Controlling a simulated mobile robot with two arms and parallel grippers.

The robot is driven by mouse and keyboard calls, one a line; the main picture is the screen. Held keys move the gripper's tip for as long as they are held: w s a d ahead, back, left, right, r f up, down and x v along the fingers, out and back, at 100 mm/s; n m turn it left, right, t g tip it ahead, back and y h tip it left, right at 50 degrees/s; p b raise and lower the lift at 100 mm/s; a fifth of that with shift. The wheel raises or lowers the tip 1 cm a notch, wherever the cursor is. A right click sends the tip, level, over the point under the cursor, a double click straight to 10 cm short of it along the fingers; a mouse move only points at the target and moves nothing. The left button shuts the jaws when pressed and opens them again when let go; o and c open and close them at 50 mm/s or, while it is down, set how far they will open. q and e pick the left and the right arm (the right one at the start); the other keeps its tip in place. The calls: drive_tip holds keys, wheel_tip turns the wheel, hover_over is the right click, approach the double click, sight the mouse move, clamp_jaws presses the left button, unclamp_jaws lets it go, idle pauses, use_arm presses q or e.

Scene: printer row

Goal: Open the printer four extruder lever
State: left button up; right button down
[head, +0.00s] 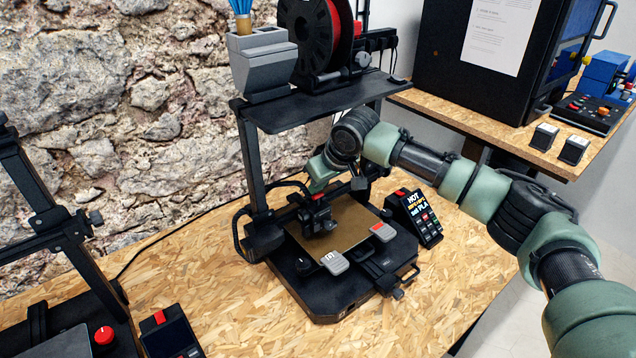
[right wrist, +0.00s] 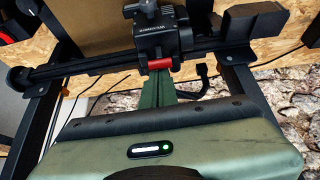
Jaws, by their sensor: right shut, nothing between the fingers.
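The printer (head: 320,290) in the middle of the bench is black with a brown bed (head: 345,226). Its black extruder head (head: 317,216) sits on the crossbar and carries a small red lever (head: 318,196). In the right wrist view the red lever (right wrist: 159,64) shows at the lower edge of the extruder head (right wrist: 156,38). My right gripper (head: 318,176) comes from behind and above the extruder. Its green fingers (right wrist: 157,88) are shut and empty, with their tips at or very close to the lever; I cannot tell if they touch. My left gripper is not in view.
The printer's upright and top shelf (head: 330,103) stand close to my right arm, with a red spool (head: 318,35) and grey pot (head: 262,62) on top. A control screen (head: 415,217) stands right of the bed. Another printer (head: 65,260) is at left. Bare bench (head: 200,270) lies between.

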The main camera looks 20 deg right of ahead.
sight(320, 194)
drive_tip(key=shift+s+d+t+y+b, duration=0.25)
drive_tip(key=shift+s+t+b, duration=0.2)
drive_tip(key=shift+t, duration=0.55)
drive_tip(key=shift+s+d+f+t+y+b, duration=0.15)
drive_tip(key=shift+s+f+t+y+b, duration=0.4)
drive_tip(key=shift+t+b, duration=0.45)
drive_tip(key=t+b, duration=0.1)
drive_tip(key=b, duration=0.1)
drive_tip(key=s+t+b, duration=0.1)
drive_tip(key=shift+d+f+t+y+b, duration=0.1)
drive_tip(key=shift+d+t+y+b, duration=0.05)
drive_tip(key=shift+t+y+b, duration=0.2)
drive_tip(key=shift+r+p, duration=0.3)
drive_tip(key=shift+r, duration=0.1)
drive_tip(key=shift+p+v, duration=0.5)
drive_tip(key=shift+v, duration=0.3)
drive_tip(key=shift+f, duration=0.1)
